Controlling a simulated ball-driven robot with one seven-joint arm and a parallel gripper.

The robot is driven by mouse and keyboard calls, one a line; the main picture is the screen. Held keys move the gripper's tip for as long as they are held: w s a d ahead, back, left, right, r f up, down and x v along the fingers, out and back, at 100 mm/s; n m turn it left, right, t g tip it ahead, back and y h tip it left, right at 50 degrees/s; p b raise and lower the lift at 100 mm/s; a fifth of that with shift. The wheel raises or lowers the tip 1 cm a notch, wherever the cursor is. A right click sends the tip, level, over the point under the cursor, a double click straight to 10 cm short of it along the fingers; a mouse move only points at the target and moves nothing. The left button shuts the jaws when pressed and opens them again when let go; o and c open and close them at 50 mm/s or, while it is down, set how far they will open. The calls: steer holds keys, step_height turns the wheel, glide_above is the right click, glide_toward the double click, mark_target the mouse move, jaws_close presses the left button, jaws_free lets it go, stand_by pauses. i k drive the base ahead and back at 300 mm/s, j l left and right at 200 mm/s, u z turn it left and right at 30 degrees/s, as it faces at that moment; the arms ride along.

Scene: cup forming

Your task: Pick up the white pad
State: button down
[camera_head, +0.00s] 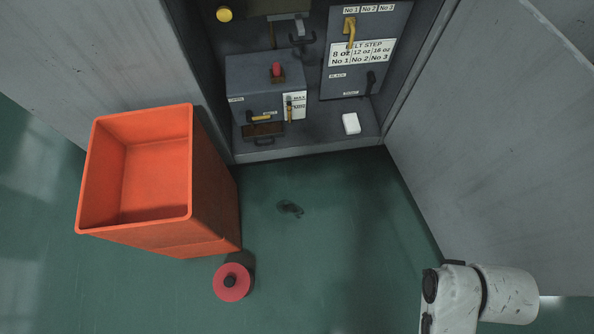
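The white pad (351,123) is a small white block. It lies on the grey ledge at the base of the machine, right of the centre, below the panel with the lever. Nothing covers it. Part of my white arm shows at the bottom right, well apart from the pad. My gripper is not in view.
An open orange bin (150,170) stands at the left and looks empty. A red round object (232,283) with a dark knob is on the green floor near it. Grey walls flank the machine (265,85). The floor before the ledge (300,150) is clear except for a dark stain.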

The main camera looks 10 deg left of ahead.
mark_target(350, 121)
steer(key=u, duration=1.05)
steer(key=i+l+u, duration=0.2)
steer(key=i+l, duration=0.3)
steer(key=i+l+u, duration=0.2)
steer(key=i+l, duration=0.3)
steer(key=l, duration=0.25)
steer(key=i+l, duration=0.5)
steer(key=l, duration=0.15)
